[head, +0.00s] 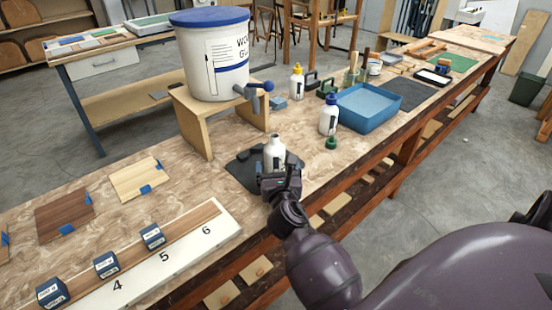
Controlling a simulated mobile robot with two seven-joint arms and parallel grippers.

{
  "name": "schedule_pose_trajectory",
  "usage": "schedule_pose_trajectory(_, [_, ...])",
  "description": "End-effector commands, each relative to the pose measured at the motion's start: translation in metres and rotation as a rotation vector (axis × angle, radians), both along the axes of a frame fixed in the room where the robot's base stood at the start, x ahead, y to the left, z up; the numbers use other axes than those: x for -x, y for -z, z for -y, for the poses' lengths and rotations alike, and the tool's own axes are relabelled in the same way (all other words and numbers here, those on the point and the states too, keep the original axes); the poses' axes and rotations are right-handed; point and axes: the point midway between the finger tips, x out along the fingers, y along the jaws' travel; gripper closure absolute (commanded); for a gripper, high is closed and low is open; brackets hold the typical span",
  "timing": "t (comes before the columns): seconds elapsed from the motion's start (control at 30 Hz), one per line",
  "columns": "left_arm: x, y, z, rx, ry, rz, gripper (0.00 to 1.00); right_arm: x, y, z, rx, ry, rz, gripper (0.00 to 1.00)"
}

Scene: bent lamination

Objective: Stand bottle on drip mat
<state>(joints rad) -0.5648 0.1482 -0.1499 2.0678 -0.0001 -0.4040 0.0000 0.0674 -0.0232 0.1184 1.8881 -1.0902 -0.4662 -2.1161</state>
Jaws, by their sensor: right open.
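A white bottle (274,150) without a cap stands upright, apparently on the dark drip mat (243,172), under the glue bucket's spout side. Its lower part is partly hidden by my right gripper (281,179). My right gripper is open in front of the bottle, at its near side; whether a finger touches it I cannot tell. My left gripper is not in view.
A large glue bucket (212,70) with a blue lid sits on a wooden stand (192,122) behind the mat. A green cap (331,143), blue-capped bottle (329,117), yellow-capped bottle (296,83) and blue tray (368,110) are to the right. A numbered board (200,240) lies front left.

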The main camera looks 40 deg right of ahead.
Motion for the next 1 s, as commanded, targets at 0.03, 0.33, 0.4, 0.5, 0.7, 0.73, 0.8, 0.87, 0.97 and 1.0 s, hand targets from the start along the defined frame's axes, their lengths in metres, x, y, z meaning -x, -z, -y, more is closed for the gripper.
schedule_pose_trajectory(0.03, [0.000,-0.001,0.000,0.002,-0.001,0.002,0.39,0.010,0.000,-0.004,0.000,0.001,-0.001,0.12])
schedule_pose_trajectory(0.33, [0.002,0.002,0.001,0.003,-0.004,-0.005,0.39,0.050,0.000,-0.028,-0.001,0.001,0.000,0.12])
schedule_pose_trajectory(0.4, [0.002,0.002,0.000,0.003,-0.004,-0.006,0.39,0.055,0.000,-0.031,0.000,0.001,-0.001,0.12])
schedule_pose_trajectory(0.5, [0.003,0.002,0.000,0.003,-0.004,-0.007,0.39,0.060,0.000,-0.033,0.000,0.001,0.000,0.12])
schedule_pose_trajectory(0.7, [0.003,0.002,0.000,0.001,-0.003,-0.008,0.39,0.062,0.000,-0.034,0.000,0.001,0.001,0.12])
schedule_pose_trajectory(0.73, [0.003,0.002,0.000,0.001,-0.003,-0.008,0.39,0.062,0.000,-0.034,0.000,0.001,0.001,0.12])
schedule_pose_trajectory(0.8, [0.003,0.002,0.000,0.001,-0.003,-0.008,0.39,0.062,0.000,-0.034,0.000,0.001,0.001,0.12])
schedule_pose_trajectory(0.87, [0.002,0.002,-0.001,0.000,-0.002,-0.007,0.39,0.062,0.000,-0.034,0.000,0.001,0.001,0.12])
schedule_pose_trajectory(0.97, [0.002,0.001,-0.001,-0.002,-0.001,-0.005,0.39,0.062,0.000,-0.034,0.000,0.001,0.001,0.12])
schedule_pose_trajectory(1.0, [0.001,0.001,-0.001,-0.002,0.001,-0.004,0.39,0.062,0.000,-0.034,0.000,0.001,0.001,0.12])
